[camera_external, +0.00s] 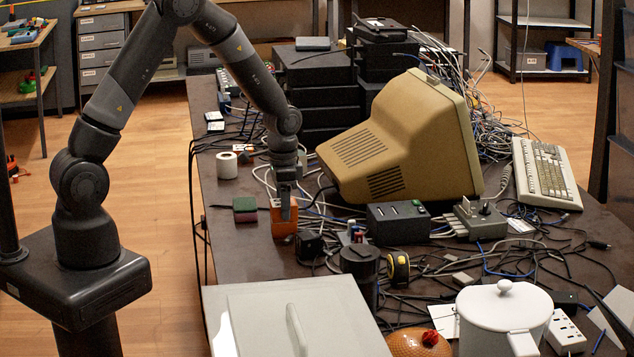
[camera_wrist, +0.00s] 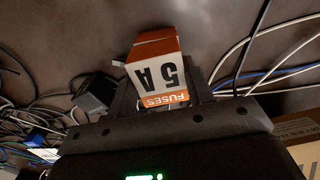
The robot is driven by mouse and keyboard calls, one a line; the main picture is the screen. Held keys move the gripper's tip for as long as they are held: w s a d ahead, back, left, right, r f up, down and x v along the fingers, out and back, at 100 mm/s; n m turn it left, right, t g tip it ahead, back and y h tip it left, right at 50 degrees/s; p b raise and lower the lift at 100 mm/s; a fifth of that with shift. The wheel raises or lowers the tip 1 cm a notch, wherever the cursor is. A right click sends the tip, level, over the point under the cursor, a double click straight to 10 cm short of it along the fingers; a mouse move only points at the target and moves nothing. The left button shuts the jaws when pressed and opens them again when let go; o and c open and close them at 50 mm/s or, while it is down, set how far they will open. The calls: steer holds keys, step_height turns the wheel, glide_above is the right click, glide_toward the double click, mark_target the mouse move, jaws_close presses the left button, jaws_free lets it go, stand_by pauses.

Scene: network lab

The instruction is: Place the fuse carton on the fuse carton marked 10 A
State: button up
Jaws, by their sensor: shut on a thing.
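My gripper (camera_external: 284,208) points down over the left part of the table and is shut on an orange fuse carton (camera_external: 276,224). In the wrist view the carton (camera_wrist: 157,72) sits between my fingers (camera_wrist: 162,90), its white face reading "FUSES 5 A" upside down. I cannot tell whether its underside touches the table. No label reading 10 A is legible in either view.
A beige monitor (camera_external: 400,140) stands close on the right, with tangled cables around. A dark box (camera_external: 398,222), a black cylinder (camera_external: 360,262) and a white roll (camera_external: 227,165) are nearby. A large pale case (camera_external: 250,310) fills the front. Bare tabletop (camera_external: 232,250) shows at the left edge.

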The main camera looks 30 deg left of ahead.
steer(key=o, duration=1)
steer(key=shift+f, duration=0.1)
steer(key=shift+o, duration=0.2)
step_height(320, 180, up, 12)
steer(key=s+a+r+n+t, duration=0.1)
steer(key=s+a+r+n, duration=0.1)
steer(key=s+a+r, duration=0.3)
steer(key=s+a+r+n+t, duration=0.1)
steer(key=s+a+r+n, duration=0.1)
steer(key=a+r, duration=0.45)
steer(key=s+a+r+n+t, duration=0.1)
steer(key=s+a+r+n, duration=0.1)
steer(key=s, duration=0.5)
steer(key=s+a+r+n+t, duration=0.2)
steer(key=s+a+r+n, duration=0.1)
steer(key=s+a, duration=0.3)
steer(key=shift+s+a+r+t, duration=0.15)
steer(key=shift+s+r+t, duration=0.2)
steer(key=shift+s, duration=0.6)
